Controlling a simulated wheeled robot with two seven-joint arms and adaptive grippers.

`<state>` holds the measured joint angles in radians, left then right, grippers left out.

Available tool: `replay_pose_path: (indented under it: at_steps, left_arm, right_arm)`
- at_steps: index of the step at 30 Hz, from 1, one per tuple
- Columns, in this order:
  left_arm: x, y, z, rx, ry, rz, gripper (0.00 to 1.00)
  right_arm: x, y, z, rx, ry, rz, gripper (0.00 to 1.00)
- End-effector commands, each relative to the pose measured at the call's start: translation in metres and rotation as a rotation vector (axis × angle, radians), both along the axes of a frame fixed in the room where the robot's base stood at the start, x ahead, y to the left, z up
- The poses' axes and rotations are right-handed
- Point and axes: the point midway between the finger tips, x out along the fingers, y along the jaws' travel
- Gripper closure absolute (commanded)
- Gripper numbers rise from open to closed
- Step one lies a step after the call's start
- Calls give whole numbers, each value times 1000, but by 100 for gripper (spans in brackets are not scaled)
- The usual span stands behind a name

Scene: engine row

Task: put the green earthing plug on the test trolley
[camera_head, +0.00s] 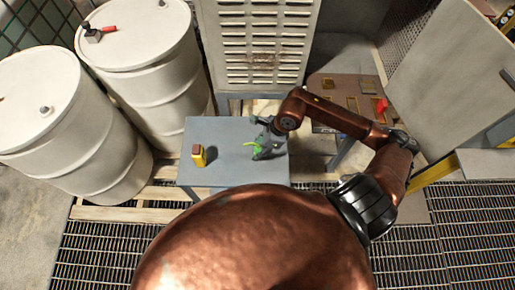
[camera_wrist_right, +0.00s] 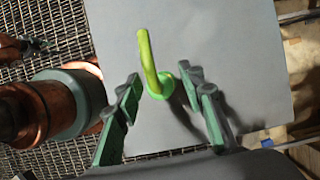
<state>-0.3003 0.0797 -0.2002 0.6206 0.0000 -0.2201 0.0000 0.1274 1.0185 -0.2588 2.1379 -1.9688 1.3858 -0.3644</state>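The green earthing plug (camera_head: 259,148) is on the right part of a small grey table (camera_head: 226,136), which looks like the test trolley. In the right wrist view the plug (camera_wrist_right: 150,57) shows as a bright green bent handle on a round base, with the grey top (camera_wrist_right: 225,50) under it. My right gripper (camera_head: 268,137) is at the plug. In the wrist view its two fingers (camera_wrist_right: 168,95) are apart, with a gap between each finger and the plug. A copper and dark part at that view's left edge may be my left gripper (camera_wrist_right: 30,46); its fingers are unclear.
A yellow device (camera_head: 199,156) stands on the left of the grey table. White drums (camera_head: 143,55) stand at left and a louvred cabinet (camera_head: 260,45) behind. A brown surface (camera_head: 345,88) with small items and a red piece is at back right. Grating (camera_head: 450,225) covers the floor in front.

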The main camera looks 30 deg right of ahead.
Motion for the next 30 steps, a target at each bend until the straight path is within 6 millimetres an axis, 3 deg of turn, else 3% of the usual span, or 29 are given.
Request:
replay_pose_path:
  at_steps: [8, 21, 30]
  left_arm:
    - [0, 0, 2, 1, 0, 0, 60]
    - [0, 1, -3, 1, 1, 0, 60]
    - [0, 1, -4, 0, 1, 0, 60]
  right_arm:
    - [-1, -5, 12, -4, -2, 1, 64]
    - [-20, -33, 91, -4, -1, -1, 64]
    - [-25, -39, 113, 0, 1, 0, 64]
